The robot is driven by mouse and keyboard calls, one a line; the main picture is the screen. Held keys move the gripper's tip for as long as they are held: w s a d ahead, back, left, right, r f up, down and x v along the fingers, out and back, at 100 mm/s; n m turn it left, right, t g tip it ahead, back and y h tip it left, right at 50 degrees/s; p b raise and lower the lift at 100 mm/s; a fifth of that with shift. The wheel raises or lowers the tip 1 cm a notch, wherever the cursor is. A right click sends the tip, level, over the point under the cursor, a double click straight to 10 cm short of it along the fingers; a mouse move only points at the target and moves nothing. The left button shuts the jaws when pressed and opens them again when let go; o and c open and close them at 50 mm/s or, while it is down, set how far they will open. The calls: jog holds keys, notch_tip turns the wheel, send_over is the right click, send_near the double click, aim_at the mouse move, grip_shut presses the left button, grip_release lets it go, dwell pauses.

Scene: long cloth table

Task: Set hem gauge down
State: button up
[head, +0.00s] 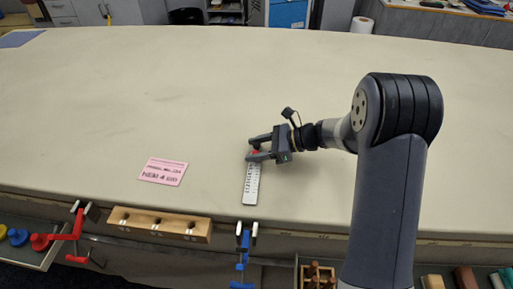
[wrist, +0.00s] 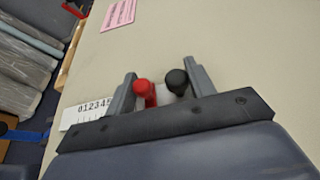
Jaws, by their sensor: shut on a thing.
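The hem gauge is a white ruler (head: 252,185) with black numbers, pointing toward the table's front edge in the head view. My gripper (head: 251,150) is shut on its far end, where a red part shows between the fingers. In the wrist view my gripper (wrist: 160,87) has a red knob and a dark knob between its fingers, and the numbered end of the gauge (wrist: 85,113) sticks out to the left. The gauge lies low over the cloth; I cannot tell whether it touches it. The fingers hide its held part.
A pink card (head: 163,172) with printed text lies on the cloth table (head: 200,90) left of the gauge. A wooden block with holes (head: 160,224), a red clamp (head: 75,238) and a blue clamp (head: 243,258) are along the front edge.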

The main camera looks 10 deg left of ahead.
jog(key=shift+f, duration=0.2)
jog(key=o, duration=1.1)
jog(key=shift+r, duration=0.1)
jog(key=shift+r, duration=0.2)
jog(key=b+v, duration=0.1)
jog(key=v, duration=1.1)
jog(key=shift+f, duration=0.1)
